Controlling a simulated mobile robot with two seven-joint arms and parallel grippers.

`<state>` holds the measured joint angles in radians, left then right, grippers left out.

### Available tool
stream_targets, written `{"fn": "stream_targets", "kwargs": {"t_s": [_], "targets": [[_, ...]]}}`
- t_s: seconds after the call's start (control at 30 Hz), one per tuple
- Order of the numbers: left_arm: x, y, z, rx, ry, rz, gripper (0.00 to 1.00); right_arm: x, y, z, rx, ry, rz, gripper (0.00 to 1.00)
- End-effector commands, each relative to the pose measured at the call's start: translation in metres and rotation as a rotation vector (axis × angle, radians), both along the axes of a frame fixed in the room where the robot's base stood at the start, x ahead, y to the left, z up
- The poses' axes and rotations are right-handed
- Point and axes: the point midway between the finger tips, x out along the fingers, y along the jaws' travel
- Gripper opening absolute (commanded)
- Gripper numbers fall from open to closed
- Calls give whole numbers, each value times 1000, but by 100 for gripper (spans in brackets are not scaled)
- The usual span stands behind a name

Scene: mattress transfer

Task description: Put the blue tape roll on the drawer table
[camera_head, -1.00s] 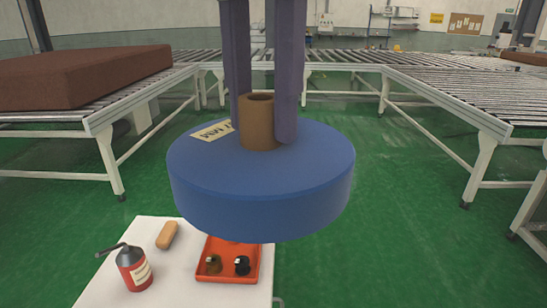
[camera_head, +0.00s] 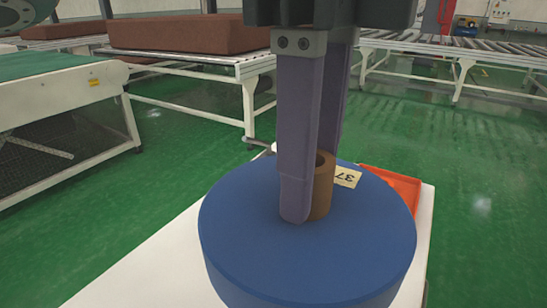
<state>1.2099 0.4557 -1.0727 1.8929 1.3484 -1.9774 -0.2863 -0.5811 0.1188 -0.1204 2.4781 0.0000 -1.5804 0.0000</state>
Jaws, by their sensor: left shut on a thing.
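The blue tape roll (camera_head: 300,255) lies flat and large in the lower middle of the head view, with a brown core (camera_head: 323,188) standing up from its centre and a pale label on top. My left gripper (camera_head: 308,196) comes down from above with its purple fingers shut on the core. The white table top (camera_head: 165,272) shows beneath and around the roll. I cannot tell whether the roll touches the table or hangs just above it. No drawer shows. My right gripper is not in view.
A red-orange tray (camera_head: 403,186) on the table is partly hidden behind the roll. The table's left front part is bare. Roller conveyors (camera_head: 475,44) and brown mattresses (camera_head: 190,35) stand further back. A white-framed conveyor (camera_head: 55,95) is at left, with green floor between.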

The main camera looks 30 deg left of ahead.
Motion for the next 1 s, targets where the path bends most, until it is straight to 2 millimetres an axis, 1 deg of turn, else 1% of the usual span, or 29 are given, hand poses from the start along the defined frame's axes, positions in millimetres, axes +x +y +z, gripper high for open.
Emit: {"fn": "stream_targets", "kwargs": {"t_s": [0.1, 0.17, 0.27, 0.4, 0.5, 0.6, 0.7, 0.77, 0.87, 1.0], "targets": [[0, -1, -3, -1, 0, -15, 0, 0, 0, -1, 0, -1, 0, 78], [0, 0, -10, -1, 1, -14, 0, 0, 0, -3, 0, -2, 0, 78], [-1, 0, -34, 1, 4, -13, 0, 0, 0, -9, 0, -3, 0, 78], [-1, 0, -77, 2, 4, -11, 0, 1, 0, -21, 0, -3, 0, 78], [-1, 0, -105, 1, 4, -10, 0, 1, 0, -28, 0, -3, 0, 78], [-1, 0, -126, 1, 1, -11, 0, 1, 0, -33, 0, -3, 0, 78], [0, 0, -138, 1, 1, -11, 0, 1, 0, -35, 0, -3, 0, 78], [0, 0, -142, 0, -2, -11, 0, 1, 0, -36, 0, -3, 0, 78], [0, 0, -152, 1, 1, -10, 0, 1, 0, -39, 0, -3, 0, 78], [-1, 0, -180, 1, 1, -11, 0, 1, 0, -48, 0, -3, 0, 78]]}}
